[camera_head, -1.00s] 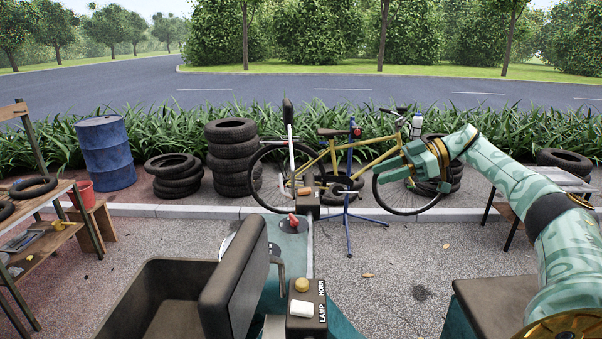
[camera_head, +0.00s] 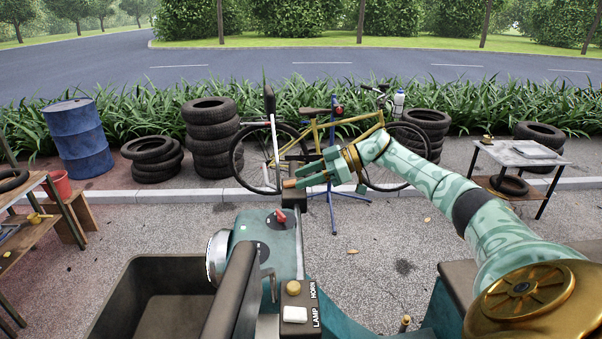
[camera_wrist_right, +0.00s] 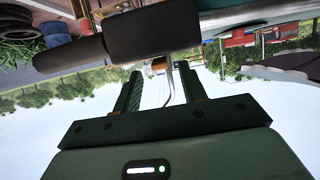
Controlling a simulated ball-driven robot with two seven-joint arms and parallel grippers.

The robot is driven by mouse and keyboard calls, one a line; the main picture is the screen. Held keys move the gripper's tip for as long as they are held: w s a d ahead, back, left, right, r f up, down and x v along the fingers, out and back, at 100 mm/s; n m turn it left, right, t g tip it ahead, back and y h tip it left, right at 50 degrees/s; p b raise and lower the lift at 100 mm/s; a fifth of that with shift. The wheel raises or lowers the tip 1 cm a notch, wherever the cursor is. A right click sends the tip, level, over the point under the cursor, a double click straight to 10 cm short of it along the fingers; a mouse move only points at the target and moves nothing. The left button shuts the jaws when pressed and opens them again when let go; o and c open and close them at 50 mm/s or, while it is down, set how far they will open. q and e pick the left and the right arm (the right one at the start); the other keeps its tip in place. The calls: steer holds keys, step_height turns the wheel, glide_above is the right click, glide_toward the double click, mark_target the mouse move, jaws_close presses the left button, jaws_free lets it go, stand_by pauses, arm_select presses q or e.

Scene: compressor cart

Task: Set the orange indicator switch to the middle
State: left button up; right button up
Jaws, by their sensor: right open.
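The orange indicator switch (camera_head: 289,184) is a small orange piece at the top of a dark block (camera_head: 294,195) beyond the teal body. My right gripper (camera_head: 304,176) comes in from the right, its fingers pointing left at the switch. The fingertips are very close to the orange piece, and I cannot tell whether they touch it. In the right wrist view the two dark fingers (camera_wrist_right: 158,90) are apart, with a bent metal rod showing between them. Which way the switch is set cannot be made out. My left gripper is out of view.
A red knob (camera_head: 281,215) sits on the teal body (camera_head: 285,243) nearer me. A lamp and horn switch box (camera_head: 294,312) is at the front. An open dark bin (camera_head: 112,292) lies at left. A yellow bicycle (camera_head: 312,135) on a stand is behind the gripper.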

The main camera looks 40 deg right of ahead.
steer(key=shift+w+a+f, duration=0.2)
steer(key=shift+w+a, duration=0.2)
steer(key=shift+a, duration=0.2)
steer(key=shift+w+f, duration=0.1)
steer(key=shift+w, duration=0.05)
jaws_close()
steer(key=shift+d+f+t+y+b, duration=0.15)
steer(key=shift+f+t+y+b, duration=0.4)
steer(key=shift+b, duration=0.45)
steer(key=shift+s+r+t+y+b, duration=0.1)
steer(key=shift+s+t+y+b, duration=0.15)
steer(key=shift+y, duration=0.2)
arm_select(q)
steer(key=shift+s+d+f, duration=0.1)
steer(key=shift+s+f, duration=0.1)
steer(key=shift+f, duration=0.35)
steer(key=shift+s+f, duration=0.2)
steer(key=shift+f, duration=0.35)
arm_select(e)
steer(key=shift+r, duration=0.25)
jaws_free()
steer(key=shift+w, duration=0.1)
